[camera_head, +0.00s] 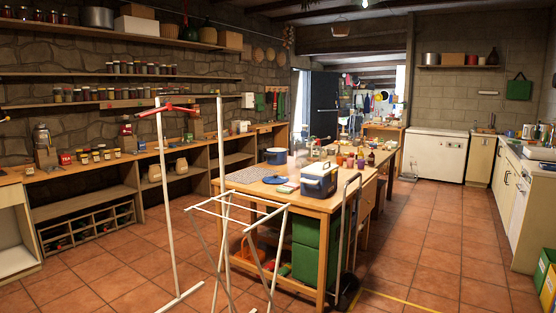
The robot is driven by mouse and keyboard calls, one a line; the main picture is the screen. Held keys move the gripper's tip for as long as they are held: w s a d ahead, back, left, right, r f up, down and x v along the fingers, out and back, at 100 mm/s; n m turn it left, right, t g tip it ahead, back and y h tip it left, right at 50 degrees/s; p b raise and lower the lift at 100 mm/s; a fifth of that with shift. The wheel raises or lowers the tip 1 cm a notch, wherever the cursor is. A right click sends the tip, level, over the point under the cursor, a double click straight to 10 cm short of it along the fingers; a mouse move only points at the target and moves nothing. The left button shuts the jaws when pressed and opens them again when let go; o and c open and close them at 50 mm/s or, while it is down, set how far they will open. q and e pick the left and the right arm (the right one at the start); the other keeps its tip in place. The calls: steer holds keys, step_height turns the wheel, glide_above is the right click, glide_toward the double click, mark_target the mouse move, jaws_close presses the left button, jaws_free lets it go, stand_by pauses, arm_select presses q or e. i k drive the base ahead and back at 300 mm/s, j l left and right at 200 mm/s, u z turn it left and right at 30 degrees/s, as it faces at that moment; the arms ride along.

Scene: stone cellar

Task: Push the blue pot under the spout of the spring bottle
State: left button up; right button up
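A small blue pot (276,157) with a pale top stands at the back left of the wooden table in the middle of the room. A glass bottle or jar (41,137) stands on the left counter, far from the pot. It is too small to tell whether this is the spring bottle, and I cannot make out a spout. Neither of my grippers shows in the head view.
A blue-and-white cool box (319,181) and a blue lid-like disc (261,201) are on the table (290,203). A white drying rack (238,206) and a pole with a red top (165,200) stand in front. Tiled floor (430,240) is open at right.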

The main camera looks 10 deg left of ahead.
mark_target(275, 155)
steer(key=i+j+u, duration=0.25)
steer(key=u, duration=0.2)
steer(key=i+j+u, duration=0.3)
steer(key=u, duration=0.2)
steer(key=i+j+u, duration=0.2)
steer(key=i+u, duration=0.25)
steer(key=i+j+u, duration=0.2)
steer(key=i+u, duration=0.2)
steer(key=i+j+u, duration=0.1)
steer(key=i+u, duration=0.35)
steer(key=i+j+z, duration=0.1)
steer(key=i, duration=1.2)
steer(key=i+z, duration=0.3)
steer(key=i, duration=0.45)
steer(key=i+z, duration=0.3)
steer(key=i, duration=1.8)
steer(key=i+z, duration=0.45)
steer(key=i+j+z, duration=0.1)
steer(key=i+z, duration=0.35)
steer(key=i+l+z, duration=0.2)
steer(key=i+z, duration=0.65)
steer(key=i+j+z, duration=0.1)
steer(key=i+z, duration=0.3)
steer(key=i, duration=0.05)
